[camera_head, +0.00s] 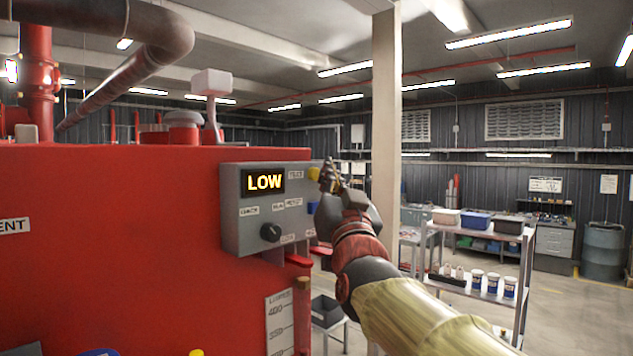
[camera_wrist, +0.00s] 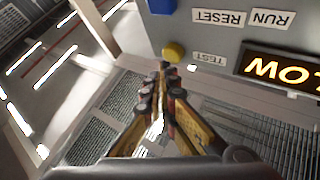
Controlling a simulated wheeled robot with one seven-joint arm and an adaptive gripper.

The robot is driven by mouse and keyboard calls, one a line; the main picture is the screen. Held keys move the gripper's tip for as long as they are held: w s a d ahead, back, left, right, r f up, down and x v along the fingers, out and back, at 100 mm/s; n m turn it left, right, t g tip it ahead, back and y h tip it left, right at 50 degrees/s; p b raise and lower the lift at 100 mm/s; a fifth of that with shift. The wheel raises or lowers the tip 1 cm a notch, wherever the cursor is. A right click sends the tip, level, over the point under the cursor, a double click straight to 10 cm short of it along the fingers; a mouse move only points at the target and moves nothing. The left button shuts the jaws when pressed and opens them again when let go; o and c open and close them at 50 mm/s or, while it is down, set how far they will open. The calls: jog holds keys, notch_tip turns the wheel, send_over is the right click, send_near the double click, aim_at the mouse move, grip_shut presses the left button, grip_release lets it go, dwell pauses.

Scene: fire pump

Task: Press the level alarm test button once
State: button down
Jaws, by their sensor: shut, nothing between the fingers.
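The grey control box (camera_head: 235,225) is on the red tank's side, with a lit amber LOW display (camera_head: 264,182). Its yellow button (camera_head: 314,173) is at the upper right of the face; it also shows in the wrist view (camera_wrist: 174,51) beside a TEST label (camera_wrist: 208,59). My gripper (camera_head: 328,172) is shut and empty, just right of the yellow button in the head view. In the wrist view my fingertips (camera_wrist: 163,68) appear just below the button. I cannot tell whether they touch it. The wrist view is upside down.
A black knob (camera_head: 270,232) is low on the box. A blue button (camera_wrist: 162,5) sits by the RESET label. A red tank (camera_head: 110,240) fills the left. A pale column (camera_head: 386,130) stands behind my arm. A shelf rack (camera_head: 480,293) with bins and jars stands right.

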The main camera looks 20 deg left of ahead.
jog(key=shift+d, duration=0.15)
jog(key=d+b, duration=0.1)
jog(key=s+d+b, duration=0.1)
jog(key=d+b, duration=0.1)
jog(key=s+d+b, duration=0.1)
jog(key=shift+d+b, duration=0.3)
jog(key=shift+d, duration=0.05)
dwell(0.9)
